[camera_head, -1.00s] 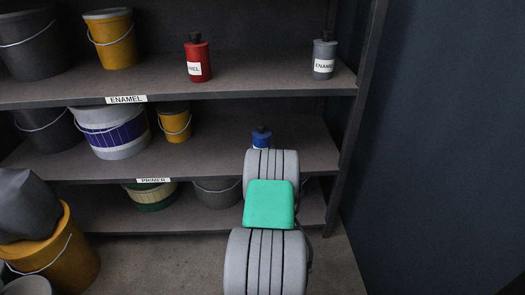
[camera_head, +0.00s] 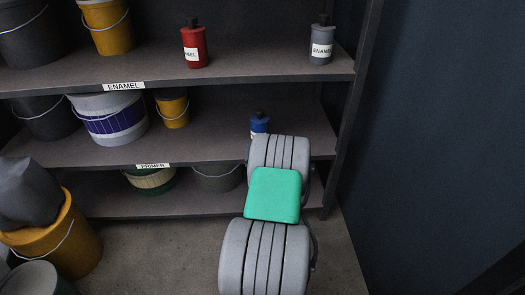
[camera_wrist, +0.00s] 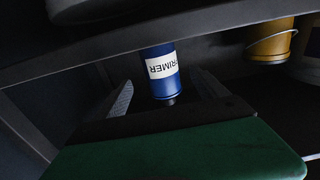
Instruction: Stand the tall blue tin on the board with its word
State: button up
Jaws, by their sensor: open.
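The tall blue tin (camera_head: 259,124) is upright at the right part of the middle board (camera_head: 215,135), partly hidden behind my arm. This board's front edge carries a PRIMER sign (camera_head: 153,166). In the wrist view the tin (camera_wrist: 161,82) appears upside down, with its white label reading "RIMER" and its dark cap towards my palm side. Its base is at the board's edge line in that view, so its contact is hard to see. My gripper (camera_wrist: 163,79) is open, with one finger on each side of the tin and gaps showing between.
The upper board has an ENAMEL sign (camera_head: 124,86), a red tin (camera_head: 195,45) and a grey tin (camera_head: 322,42). A purple-banded bucket (camera_head: 112,118) and small yellow bucket (camera_head: 172,107) stand left on the middle board. A shelf upright and dark wall (camera_head: 440,130) close the right side.

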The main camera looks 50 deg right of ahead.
jog(key=w+a+r+n+t+y, duration=0.1)
jog(key=w+a+n+y, duration=0.3)
jog(key=a, duration=0.4)
jog(key=w+a+r+n+t+y, duration=0.1)
jog(key=w+a+r+y, duration=0.1)
jog(key=w+a+y, duration=0.35)
jog(key=w+a+n+g+y, duration=0.1)
jog(key=a+n+g+y, duration=0.3)
jog(key=a, duration=1.7)
jog(key=s+a+r+g, duration=0.1)
jog(key=s+a+g, duration=0.3)
jog(key=s+a, duration=0.45)
jog(key=s+a+r+g, duration=0.2)
jog(key=s+a+g, duration=0.3)
jog(key=s, duration=0.7)
notch_tip(320, 180, up, 39)
jog(key=w+t+p, duration=0.1)
jog(key=t+p, duration=0.1)
jog(key=p, duration=3.4)
jog(key=shift+w+a+n, duration=0.15)
jog(key=shift+n, duration=0.15)
